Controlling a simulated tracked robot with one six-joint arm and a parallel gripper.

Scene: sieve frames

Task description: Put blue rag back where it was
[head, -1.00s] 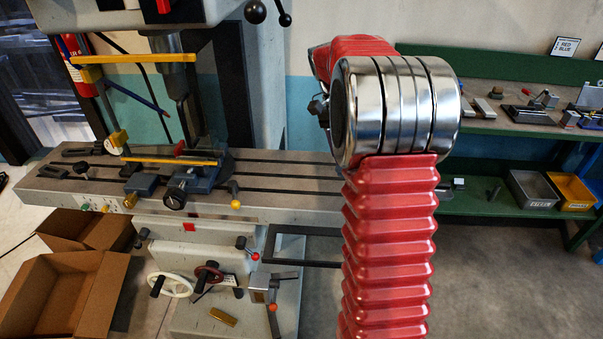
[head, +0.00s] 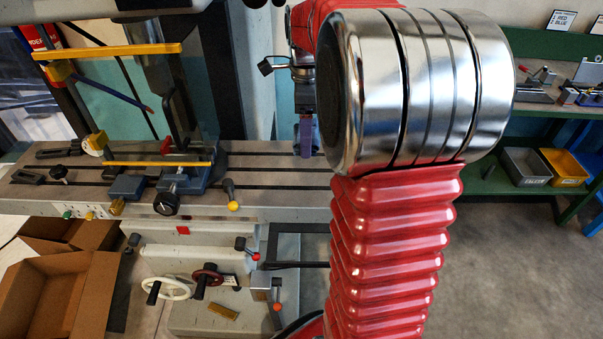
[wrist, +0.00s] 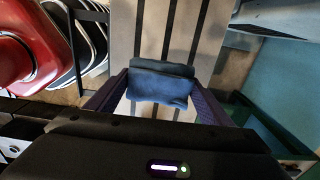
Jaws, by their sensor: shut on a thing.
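The dark blue rag (wrist: 160,85) is folded between the two purple fingers of my gripper (wrist: 160,98) in the wrist view. My gripper is shut on it. Behind the rag, the wrist view shows the grey slotted machine table (wrist: 181,35). In the head view my gripper (head: 305,150) points down over the right part of that table (head: 265,178). I cannot make out the rag clearly there. The height of the rag above the table is hard to tell.
A vise (head: 185,180) and loose tools occupy the table's left half. A green bench (head: 520,120) stands at right, with a grey bin (head: 526,166) and a yellow bin (head: 564,166) on its lower shelf. A cardboard box (head: 60,295) lies at lower left.

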